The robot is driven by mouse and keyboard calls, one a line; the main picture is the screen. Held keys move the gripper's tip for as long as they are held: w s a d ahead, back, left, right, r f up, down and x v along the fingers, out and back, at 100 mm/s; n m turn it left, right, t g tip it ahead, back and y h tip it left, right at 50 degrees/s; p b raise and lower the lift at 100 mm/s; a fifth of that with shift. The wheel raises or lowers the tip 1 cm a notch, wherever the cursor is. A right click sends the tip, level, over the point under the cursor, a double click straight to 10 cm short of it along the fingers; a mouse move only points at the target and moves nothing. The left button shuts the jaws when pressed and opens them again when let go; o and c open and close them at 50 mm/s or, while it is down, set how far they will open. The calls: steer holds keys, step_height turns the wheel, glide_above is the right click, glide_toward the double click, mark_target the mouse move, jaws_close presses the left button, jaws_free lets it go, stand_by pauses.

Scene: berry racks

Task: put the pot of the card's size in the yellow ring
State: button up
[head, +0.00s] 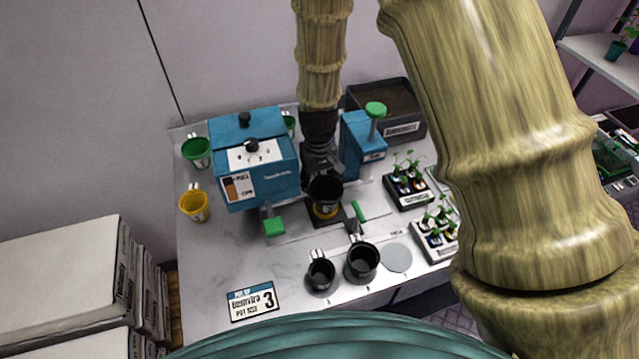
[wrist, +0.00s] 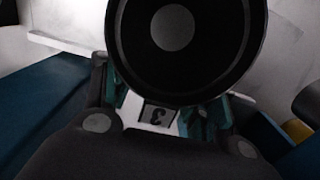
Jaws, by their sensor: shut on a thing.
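The card (head: 253,301) lies at the front left of the bench and reads pot size 3. My gripper (head: 322,180) is shut on a black pot (head: 326,190).
Two black pots, a smaller one (head: 320,274) and a larger one (head: 363,262), stand at the front beside an empty grey disc (head: 397,257). A blue machine (head: 253,165) stands left, a blue dispenser (head: 362,145) right. Seedling trays (head: 409,203) are at the right.

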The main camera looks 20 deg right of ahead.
mark_target(319, 175)
steer(key=shift+s+f, duration=0.1)
steer(key=shift+f, duration=0.15)
steer(key=shift+s+f, duration=0.15)
steer(key=shift+f, duration=0.1)
steer(key=shift+c, duration=0.8)
steer(key=o, duration=1.3)
steer(key=shift+f, duration=0.1)
steer(key=shift+w+r, duration=0.2)
steer(key=shift+r, duration=0.1)
steer(key=shift+r, duration=0.3)
steer(key=shift+w+r, duration=0.1)
steer(key=shift+r, duration=3.45)
